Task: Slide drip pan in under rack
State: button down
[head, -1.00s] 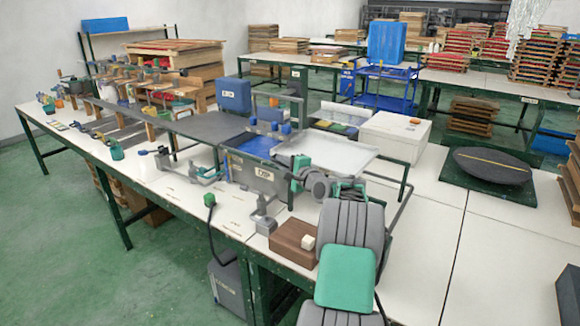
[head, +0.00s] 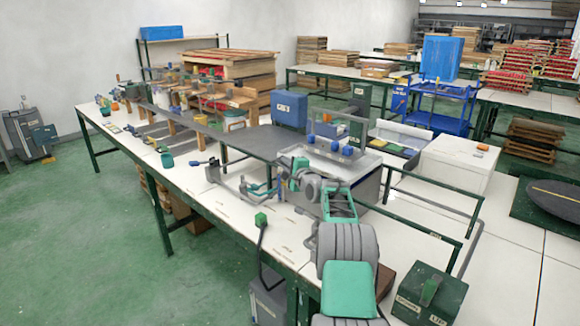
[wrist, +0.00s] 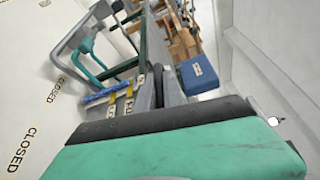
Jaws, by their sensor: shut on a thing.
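The drip pan (head: 340,168) is a shallow pale tray. In the head view it lies over the grey dip tank, apart from the rack. My gripper (head: 291,172) is shut on its near left edge, with my arm partly hiding the hold. The rack (head: 388,186) looks like a frame of dark green rails on the table, right of the tank. The space under its rails looks open. In the wrist view the pan's pale wall (wrist: 285,85) runs along the right.
The grey tank (head: 368,192) stands below the pan. A white box (head: 458,163) stands behind the rack. A dark green box (head: 430,293) sits at the near right. A blue box (head: 289,108) and a long grey board (head: 240,140) lie beyond the tank.

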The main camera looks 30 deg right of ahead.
jog(key=shift+w+a+r, duration=0.1)
jog(key=shift+r, duration=0.1)
jog(key=c, duration=1.8)
grip_release()
jog(key=shift+c, duration=0.2)
jog(key=shift+o, duration=0.5)
jog(key=shift+w+f, duration=0.15)
jog(key=shift+w, duration=0.05)
jog(key=shift+s, duration=0.1)
jog(key=shift+s, duration=0.1)
jog(key=shift+s, duration=0.3)
jog(key=s, duration=0.7)
jog(key=shift+a+r+b, duration=0.35)
jog(key=shift+a, duration=0.1)
